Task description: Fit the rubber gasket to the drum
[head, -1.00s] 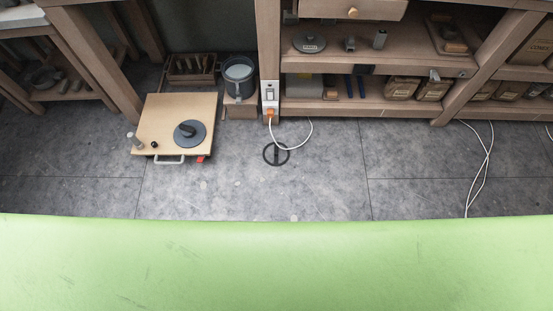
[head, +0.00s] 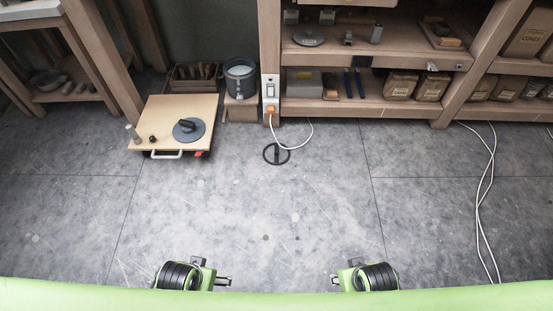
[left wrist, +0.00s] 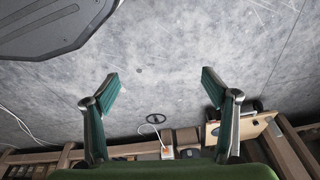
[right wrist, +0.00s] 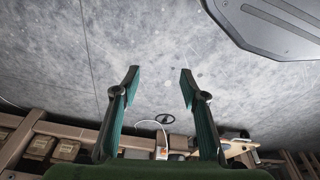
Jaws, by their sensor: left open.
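I cannot tell for certain which things are the gasket and the drum. A black ring (head: 276,153) with a dark bar across it lies flat on the floor; it also shows in the left wrist view (left wrist: 155,118) and the right wrist view (right wrist: 165,118). A grey round bucket (head: 239,78) stands behind it to the left. A grey disc with a dark knob (head: 189,130) lies on a wooden board. My left gripper (left wrist: 159,74) is open and empty. My right gripper (right wrist: 159,71) is open and empty. Both are far from these things.
The low wooden board (head: 170,108) has a white handle in front. A wooden shelf unit (head: 375,105) with paper bags stands at the back right. A white cable (head: 295,148) runs from a socket on its post; more cables (head: 485,190) lie at right.

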